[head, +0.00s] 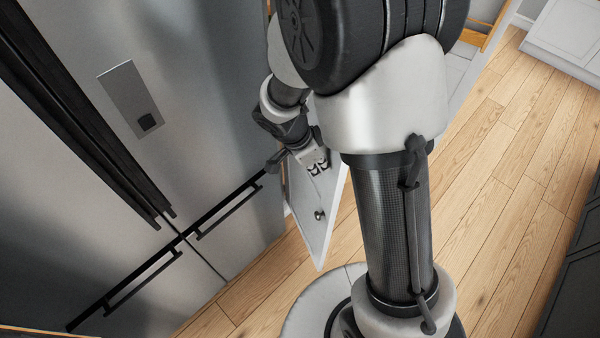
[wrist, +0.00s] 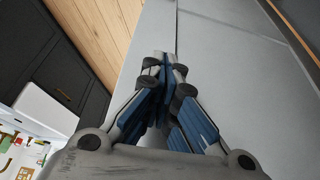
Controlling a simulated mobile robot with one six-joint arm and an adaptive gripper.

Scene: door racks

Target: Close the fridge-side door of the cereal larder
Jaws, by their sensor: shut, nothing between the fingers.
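The fridge-side door (head: 317,210) of the larder is a white panel standing ajar, next to the fridge, with a small dark round knob (head: 319,214) on its face. My arm hides its upper part and most of the larder behind. My gripper (head: 317,168) is in front of this door, above the knob. In the wrist view my gripper (wrist: 167,68) has its blue-padded fingers together with nothing between them. A pale flat panel (wrist: 230,75), apparently the door, fills the view behind the fingers. I cannot tell whether the fingertips touch it.
The large grey fridge (head: 215,150) with black handles (head: 230,207) fills the left. Wooden floor (head: 500,190) lies open to the right. Dark cabinets (head: 575,270) stand at the right edge and white cabinets (head: 565,35) at the far right.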

